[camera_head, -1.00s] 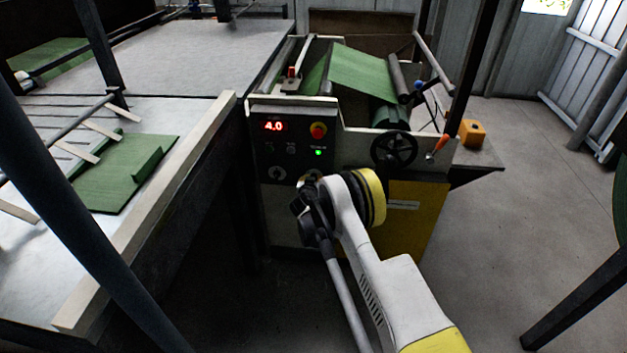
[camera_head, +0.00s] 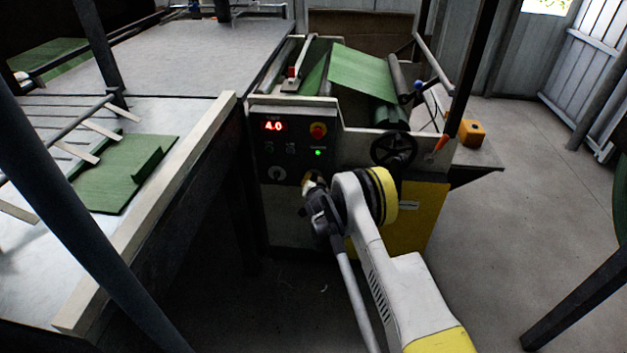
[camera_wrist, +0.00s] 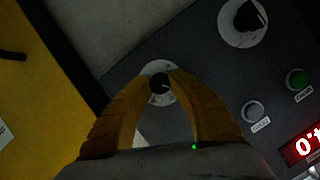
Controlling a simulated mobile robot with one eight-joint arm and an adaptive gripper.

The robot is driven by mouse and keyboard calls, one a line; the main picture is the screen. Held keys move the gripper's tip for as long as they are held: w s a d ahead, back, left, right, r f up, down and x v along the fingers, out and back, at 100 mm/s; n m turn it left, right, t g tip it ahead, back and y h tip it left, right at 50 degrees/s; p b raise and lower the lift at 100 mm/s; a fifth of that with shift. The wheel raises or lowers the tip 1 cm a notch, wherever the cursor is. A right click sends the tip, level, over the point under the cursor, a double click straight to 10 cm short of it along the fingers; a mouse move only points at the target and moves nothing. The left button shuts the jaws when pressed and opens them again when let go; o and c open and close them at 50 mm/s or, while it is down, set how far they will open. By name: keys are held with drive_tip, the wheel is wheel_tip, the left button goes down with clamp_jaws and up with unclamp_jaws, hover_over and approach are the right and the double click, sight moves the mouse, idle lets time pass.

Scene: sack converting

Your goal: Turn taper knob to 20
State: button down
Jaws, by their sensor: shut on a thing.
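The machine's dark control panel (camera_head: 268,152) stands ahead and carries a red display (camera_head: 273,126) that reads 4.0. My gripper (camera_wrist: 160,77) has its two yellow fingers closed around a small black knob (camera_wrist: 159,85) on a white dial; I take it for the taper knob, though no label on it is readable. A pale pointer mark shows on the knob. Scale figures are too small to read. In the head view my gripper (camera_head: 311,181) covers this knob. A second black knob (camera_wrist: 249,16) on a white dial is free; it also shows in the head view (camera_head: 278,174).
A green button (camera_wrist: 297,78) and a grey button (camera_wrist: 253,111) sit close to the gripped knob. A red stop button (camera_head: 318,130) and handwheel (camera_head: 394,150) are above my wrist.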

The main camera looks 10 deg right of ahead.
drive_tip(key=shift+m+t+y, duration=0.3)
drive_tip(key=shift+m+y, duration=0.1)
drive_tip(key=shift+m, duration=0.3)
drive_tip(key=c, duration=1.2)
unclamp_jaws()
drive_tip(key=v, duration=0.7)
drive_tip(key=shift+s, duration=0.3)
